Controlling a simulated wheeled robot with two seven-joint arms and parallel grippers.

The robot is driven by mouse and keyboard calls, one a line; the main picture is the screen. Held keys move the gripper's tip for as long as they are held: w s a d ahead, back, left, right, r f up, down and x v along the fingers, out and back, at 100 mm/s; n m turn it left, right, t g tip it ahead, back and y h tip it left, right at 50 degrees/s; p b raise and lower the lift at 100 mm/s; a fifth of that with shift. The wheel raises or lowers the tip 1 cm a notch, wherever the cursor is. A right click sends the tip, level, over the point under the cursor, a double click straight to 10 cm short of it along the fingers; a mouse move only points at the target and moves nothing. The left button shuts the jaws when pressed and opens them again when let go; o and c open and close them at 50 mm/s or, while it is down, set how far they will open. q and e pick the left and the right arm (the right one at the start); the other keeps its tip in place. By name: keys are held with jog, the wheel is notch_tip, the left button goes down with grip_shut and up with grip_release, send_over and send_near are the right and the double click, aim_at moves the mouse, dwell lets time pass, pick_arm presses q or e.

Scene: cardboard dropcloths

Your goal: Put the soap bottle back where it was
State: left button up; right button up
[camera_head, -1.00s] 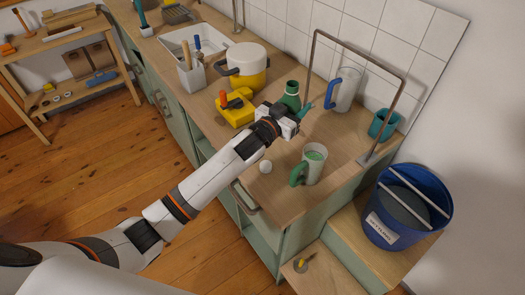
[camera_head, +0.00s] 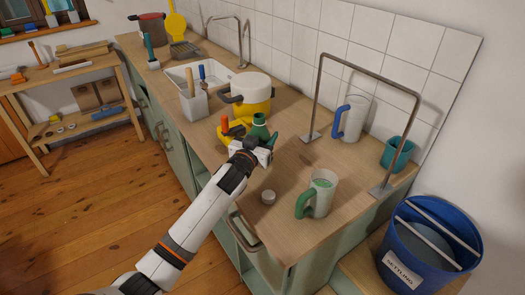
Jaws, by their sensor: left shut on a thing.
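The green soap bottle (camera_head: 260,130) is at the middle of the wooden counter, right beside a yellow item with an orange knob (camera_head: 228,129). My left gripper (camera_head: 263,148) is shut on the bottle, and its jaws hide the bottle's lower part. I cannot tell whether the bottle's base touches the counter. My left arm reaches up from the bottom of the head view. My right gripper is not in view.
A yellow-white pot (camera_head: 250,92) stands behind the bottle.

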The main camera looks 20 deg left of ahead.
pick_arm(q)
jog(key=shift+f, duration=2.05)
jog(key=shift+f+b, duration=0.2)
jog(key=shift+b, duration=0.1)
jog(key=o, duration=1.2)
jog(key=shift+c, duration=0.2)
jog(key=shift+r+p, duration=0.3)
jog(key=s, duration=0.4)
jog(key=s+a, duration=0.1)
jog(key=s, duration=0.7)
jog(key=shift+a+f+b, duration=0.1)
jog(key=shift+a+b, duration=0.05)
jog(key=shift+b, duration=0.25)
